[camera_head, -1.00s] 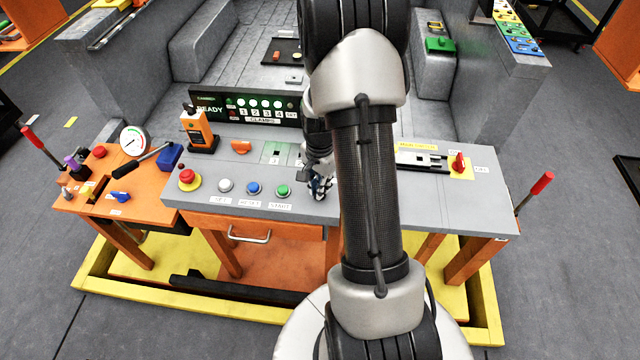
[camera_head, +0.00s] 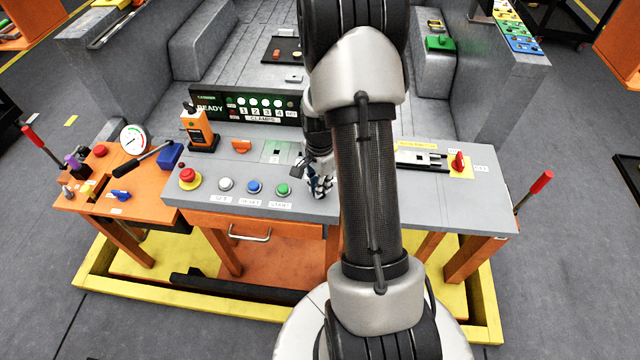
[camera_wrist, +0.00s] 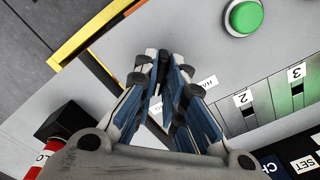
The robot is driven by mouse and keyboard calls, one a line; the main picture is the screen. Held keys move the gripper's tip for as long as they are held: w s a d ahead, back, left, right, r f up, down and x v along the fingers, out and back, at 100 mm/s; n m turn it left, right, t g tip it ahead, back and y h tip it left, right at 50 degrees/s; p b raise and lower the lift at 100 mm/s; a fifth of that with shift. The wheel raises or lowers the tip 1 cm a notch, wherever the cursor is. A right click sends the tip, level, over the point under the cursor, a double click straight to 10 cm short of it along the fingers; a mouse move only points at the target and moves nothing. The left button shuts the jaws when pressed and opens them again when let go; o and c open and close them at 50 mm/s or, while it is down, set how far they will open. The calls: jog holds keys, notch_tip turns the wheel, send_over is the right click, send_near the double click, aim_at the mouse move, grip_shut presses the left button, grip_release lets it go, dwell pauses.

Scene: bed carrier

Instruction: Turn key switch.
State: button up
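The key switch (camera_wrist: 163,58) shows in the wrist view only as a narrow dark piece between my fingertips. Most of it is hidden by the fingers. White labels lie on the grey panel beside it, one starting with "HA" (camera_wrist: 209,82). My gripper (camera_wrist: 164,66) points down at the panel, its two fingers close together with the dark piece filling the gap at their tips. In the head view my gripper (camera_head: 322,187) is low over the grey console (camera_head: 420,205), right of the green button (camera_head: 282,189). There my arm and fingers hide the switch.
The green button (camera_wrist: 243,16) and numbered slots (camera_wrist: 298,88) are near the fingers. A black block with a red cylinder (camera_wrist: 62,150) stands at lower left in the wrist view. A red emergency button (camera_head: 188,176) and a red rotary switch (camera_head: 458,161) are farther off.

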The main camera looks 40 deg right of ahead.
jog(key=o, duration=0.4)
jog(key=shift+r, duration=0.1)
notch_tip(320, 180, up, 12)
jog(key=shift+f, duration=0.1)
dwell(0.4)
dwell(0.4)
